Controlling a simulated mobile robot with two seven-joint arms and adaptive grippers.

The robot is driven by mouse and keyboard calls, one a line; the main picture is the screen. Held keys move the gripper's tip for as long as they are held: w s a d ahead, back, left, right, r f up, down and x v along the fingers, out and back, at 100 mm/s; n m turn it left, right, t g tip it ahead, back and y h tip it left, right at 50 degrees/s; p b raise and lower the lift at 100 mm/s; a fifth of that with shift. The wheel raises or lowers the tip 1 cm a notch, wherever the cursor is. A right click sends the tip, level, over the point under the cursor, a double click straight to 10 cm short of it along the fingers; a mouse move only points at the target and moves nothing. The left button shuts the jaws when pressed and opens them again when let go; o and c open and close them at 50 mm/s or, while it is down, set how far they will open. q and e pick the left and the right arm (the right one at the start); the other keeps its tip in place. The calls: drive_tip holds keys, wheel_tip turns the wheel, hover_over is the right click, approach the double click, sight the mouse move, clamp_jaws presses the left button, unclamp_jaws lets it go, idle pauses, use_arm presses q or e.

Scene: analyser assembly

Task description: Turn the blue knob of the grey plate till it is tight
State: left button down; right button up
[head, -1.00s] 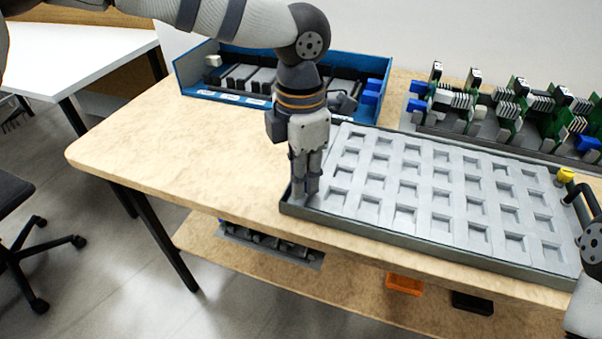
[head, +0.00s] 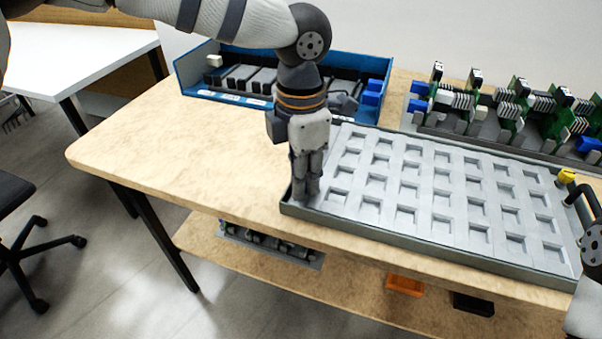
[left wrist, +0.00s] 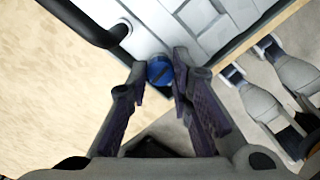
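The grey plate (head: 425,243) lies on the wooden table, a wide tray-like panel with rows of square recesses. Its blue knob (left wrist: 160,71) shows in the left wrist view at the plate's corner, with a dark slot across its top. My left gripper (head: 306,196) points down over the plate's near left corner. In the left wrist view its fingertips (left wrist: 161,67) stand on both sides of the knob, close against it. In the head view the fingers hide the knob.
A yellow knob (head: 566,176) and a black handle (head: 578,194) are at the plate's right end. A blue bin (head: 197,70) with dark parts stands behind, and a rack of green boards (head: 512,110) stands back right. The table's left part is clear.

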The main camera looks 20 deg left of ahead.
use_arm(q)
drive_tip(key=c, duration=1.4)
unclamp_jaws()
drive_tip(key=shift+r, duration=0.1)
wheel_tip(320, 180, up, 12)
drive_tip(key=shift+f, duration=0.1)
